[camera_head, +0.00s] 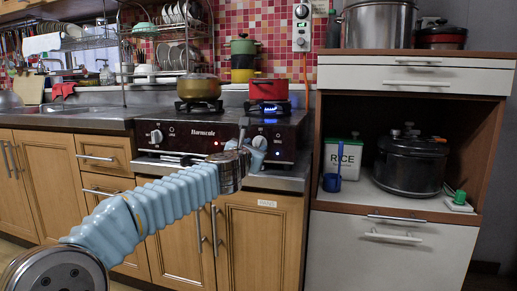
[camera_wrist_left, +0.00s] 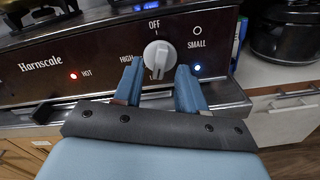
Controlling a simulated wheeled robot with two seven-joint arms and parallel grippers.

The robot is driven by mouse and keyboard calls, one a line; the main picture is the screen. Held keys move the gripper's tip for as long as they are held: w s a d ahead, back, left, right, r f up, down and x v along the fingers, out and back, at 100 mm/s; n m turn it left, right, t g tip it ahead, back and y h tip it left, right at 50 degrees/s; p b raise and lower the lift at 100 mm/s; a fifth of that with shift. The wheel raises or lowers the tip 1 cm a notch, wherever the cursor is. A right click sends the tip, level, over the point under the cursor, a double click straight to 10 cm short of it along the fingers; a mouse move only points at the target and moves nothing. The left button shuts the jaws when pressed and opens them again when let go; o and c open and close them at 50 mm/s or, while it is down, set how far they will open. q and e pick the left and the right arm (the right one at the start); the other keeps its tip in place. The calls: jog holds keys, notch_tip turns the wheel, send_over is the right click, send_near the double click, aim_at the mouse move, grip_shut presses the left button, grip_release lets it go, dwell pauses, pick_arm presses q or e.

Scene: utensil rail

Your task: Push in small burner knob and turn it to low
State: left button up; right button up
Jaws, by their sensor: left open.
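The small burner knob (camera_wrist_left: 158,55) is white and round, on the dark stove panel between the labels OFF, HIGH and SMALL. It also shows at the right of the panel in the head view (camera_head: 259,142). My left gripper (camera_wrist_left: 159,67) is open, its two blue fingers either side of the knob's lower part in the left wrist view. I cannot tell whether they touch it. In the head view the left gripper (camera_head: 251,150) reaches the panel and partly hides the knob's surroundings. The knob's exact pointer direction is unclear. My right gripper is not in view.
A red pot (camera_head: 268,89) sits over a blue flame on the right burner. A brownish-gold pot (camera_head: 199,87) sits on the left burner. Another knob (camera_head: 156,136) is at the panel's left. A cabinet (camera_head: 416,78) stands close at the right.

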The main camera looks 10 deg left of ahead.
pick_arm(q)
jog(key=s+b, duration=0.1)
jog(key=s, duration=0.3)
jog(key=shift+s, duration=0.25)
